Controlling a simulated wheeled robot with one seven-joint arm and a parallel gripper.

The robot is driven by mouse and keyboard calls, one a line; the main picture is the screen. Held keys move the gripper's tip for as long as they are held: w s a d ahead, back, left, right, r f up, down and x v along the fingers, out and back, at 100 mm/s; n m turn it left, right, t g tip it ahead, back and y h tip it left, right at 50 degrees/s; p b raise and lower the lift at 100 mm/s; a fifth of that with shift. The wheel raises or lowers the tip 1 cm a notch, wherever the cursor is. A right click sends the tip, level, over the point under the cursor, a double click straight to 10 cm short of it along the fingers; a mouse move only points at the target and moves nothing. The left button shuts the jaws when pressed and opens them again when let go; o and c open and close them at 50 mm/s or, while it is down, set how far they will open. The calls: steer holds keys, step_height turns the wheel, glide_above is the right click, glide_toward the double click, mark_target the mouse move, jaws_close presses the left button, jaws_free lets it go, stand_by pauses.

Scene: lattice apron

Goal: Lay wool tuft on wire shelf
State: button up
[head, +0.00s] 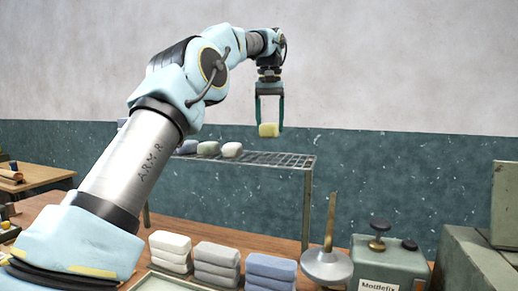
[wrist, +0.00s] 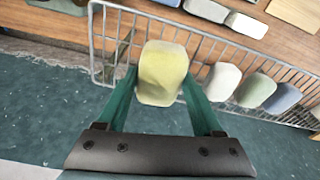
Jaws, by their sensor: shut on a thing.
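My gripper (head: 269,124) is shut on a pale yellow wool tuft (head: 268,130). In the wrist view the tuft (wrist: 162,73) sits between the two green fingers. In the head view it hangs above the right part of the wire shelf (head: 285,159), apart from it. The shelf is a grey metal grid on legs; its railed edge also shows in the wrist view (wrist: 103,60). Other tufts lie on the shelf: a white one (head: 232,150), a pale green one (head: 208,148) and a blue-grey one (head: 187,147), left of the held tuft.
Below on the wooden table stand stacks of white (head: 170,250), grey (head: 217,265) and blue (head: 271,270) blocks. A metal cone with a spike (head: 327,262) and a green-grey box (head: 388,265) stand to their right. The shelf's right end is bare.

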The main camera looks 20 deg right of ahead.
steer(key=shift+f, duration=3.75)
steer(key=shift+f, duration=0.1)
steer(key=o, duration=1.3)
steer(key=shift+o, duration=0.2)
steer(key=r, duration=0.8)
steer(key=s+r, duration=0.1)
steer(key=r, duration=0.3)
steer(key=shift+s+a, duration=0.1)
steer(key=shift+a, duration=0.3)
